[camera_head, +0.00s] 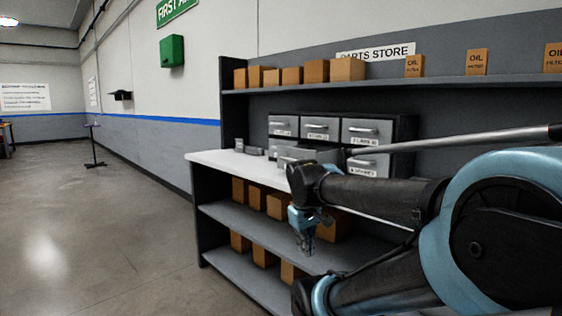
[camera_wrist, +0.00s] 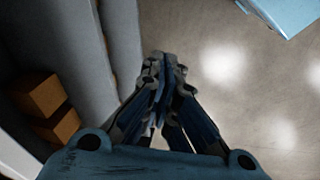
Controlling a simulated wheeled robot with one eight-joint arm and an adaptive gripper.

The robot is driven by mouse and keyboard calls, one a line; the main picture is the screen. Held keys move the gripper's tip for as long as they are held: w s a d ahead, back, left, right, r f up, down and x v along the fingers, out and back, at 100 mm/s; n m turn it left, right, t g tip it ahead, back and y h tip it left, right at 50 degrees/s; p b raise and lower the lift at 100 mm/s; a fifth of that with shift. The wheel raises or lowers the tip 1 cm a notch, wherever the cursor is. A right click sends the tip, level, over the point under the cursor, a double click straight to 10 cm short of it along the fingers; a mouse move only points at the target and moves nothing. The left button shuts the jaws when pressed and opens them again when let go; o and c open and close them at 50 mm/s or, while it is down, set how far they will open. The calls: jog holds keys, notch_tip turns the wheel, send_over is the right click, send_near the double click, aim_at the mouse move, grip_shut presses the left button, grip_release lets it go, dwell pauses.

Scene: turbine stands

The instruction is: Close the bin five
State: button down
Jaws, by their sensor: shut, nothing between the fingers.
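A grey drawer cabinet (camera_head: 397,132) with labelled bins in two rows stands on the white counter. The three upper bins look shut. In the lower row, the middle bin (camera_head: 292,154), which by its place seems to be bin five, sticks out toward the front. My arm hides part of it, and its label is not readable. The lower right bin (camera_head: 368,165) looks shut, partly behind my arm. My gripper (camera_head: 306,250) hangs fingers down in front of the lower shelves, below counter height and apart from the bins. Its fingers are together and empty in the wrist view (camera_wrist: 160,65).
The white counter (camera_head: 222,162) has a bare stretch at its left, with small grey items (camera_head: 248,148) beside the cabinet. Brown boxes (camera_head: 277,206) stand on the shelves below, others on the top shelf (camera_head: 300,90). Open floor (camera_head: 110,230) lies to the left.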

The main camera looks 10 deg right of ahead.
aim_at(280, 157)
jog(key=w+a+r+n+t+h, duration=0.1)
jog(key=w+a+r+n+h, duration=0.3)
jog(key=w+r+n, duration=0.85)
jog(key=w+a+r+n+t+h, duration=0.1)
jog(key=w+a+r+n, duration=0.55)
jog(key=w+r, duration=1.15)
jog(key=w+d+f+n, duration=0.1)
jog(key=w+d+f, duration=0.7)
jog(key=d+f, duration=0.1)
jog(key=shift+w+d+f+n, duration=0.15)
jog(key=shift+f+n, duration=0.25)
jog(key=shift+f, duration=0.5)
